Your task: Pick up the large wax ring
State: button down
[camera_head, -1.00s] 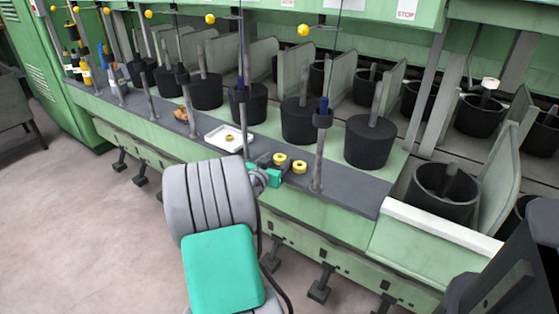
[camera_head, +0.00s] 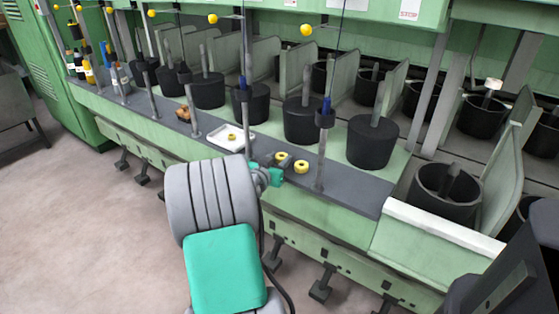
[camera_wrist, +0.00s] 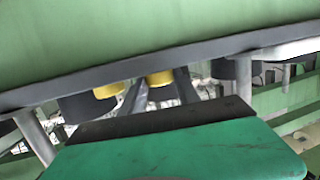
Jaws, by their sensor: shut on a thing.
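Two thick yellow wax rings lie close together at the dark ledge in the head view, a left one (camera_head: 282,159) and a right one (camera_head: 301,166). They look alike in size here. My gripper (camera_head: 281,163) is at the left ring, with its dark fingers low over the ledge. In the wrist view, a yellow ring (camera_wrist: 160,78) sits between the two grey fingers, which are shut on it. Another yellow ring (camera_wrist: 107,90) shows beside it, outside the fingers. I cannot tell whether the held ring is clear of the ledge.
A white tray (camera_head: 217,141) with a smaller yellow ring (camera_head: 232,137) lies left of my gripper. Grey upright posts (camera_head: 321,160) rise from the ledge on both sides. Black cans (camera_head: 372,143) stand behind. Bottles and a brown item (camera_head: 183,114) are further left.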

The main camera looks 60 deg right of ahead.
notch_tip(320, 180, up, 3)
jog(key=shift+f+p, duration=0.1)
jog(key=shift+p, duration=0.4)
jog(key=s+a+r+p, duration=0.1)
jog(key=a+r+p, duration=0.2)
jog(key=a+r, duration=0.7)
jog(key=a, duration=0.4)
jog(key=shift+s, duration=0.4)
